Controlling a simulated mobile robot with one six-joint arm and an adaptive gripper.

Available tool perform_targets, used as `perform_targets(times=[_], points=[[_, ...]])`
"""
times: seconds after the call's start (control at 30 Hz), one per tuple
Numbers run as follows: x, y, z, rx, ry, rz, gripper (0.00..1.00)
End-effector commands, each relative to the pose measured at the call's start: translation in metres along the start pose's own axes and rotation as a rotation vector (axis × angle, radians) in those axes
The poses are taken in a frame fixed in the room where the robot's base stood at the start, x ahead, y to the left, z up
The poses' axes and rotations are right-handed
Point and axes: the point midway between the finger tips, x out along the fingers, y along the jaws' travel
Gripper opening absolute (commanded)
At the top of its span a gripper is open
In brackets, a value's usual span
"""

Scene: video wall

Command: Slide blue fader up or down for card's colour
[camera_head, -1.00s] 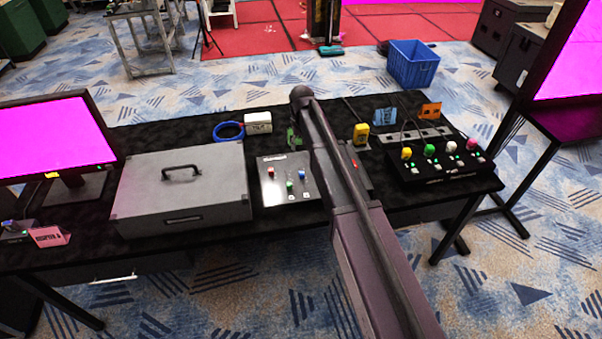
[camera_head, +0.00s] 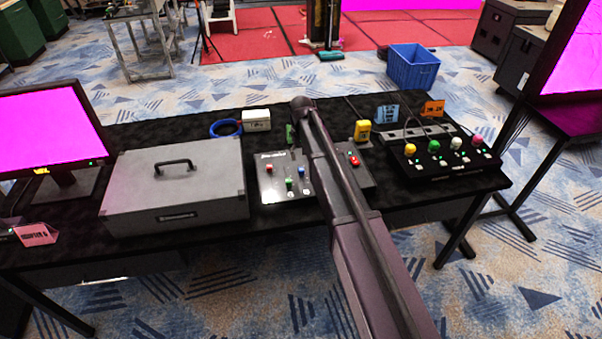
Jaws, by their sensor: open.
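A blue card (camera_head: 387,113) and an orange card (camera_head: 433,108) stand at the back right. A pink card (camera_head: 38,234) stands at the far left. Which card counts, I cannot tell. My arm crosses over the panel, and my gripper is hidden behind it.
A grey case (camera_head: 130,187) with a handle sits left of the panel, beside a monitor (camera_head: 45,140). A black box with coloured knobs (camera_head: 450,172) stands right. Behind are a blue cable coil (camera_head: 225,128), a white box (camera_head: 256,120) and a yellow object (camera_head: 362,130).

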Motion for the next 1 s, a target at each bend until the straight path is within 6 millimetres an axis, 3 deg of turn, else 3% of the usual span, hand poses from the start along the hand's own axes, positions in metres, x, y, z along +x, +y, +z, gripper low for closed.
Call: perform_targets(times=[0.6,1.0], points=[[0.051,-0.001,0.0,-0.001,0.0,0.0,0.63],[0.065,-0.001,0.0,-0.001,0.0,0.0,0.63]])
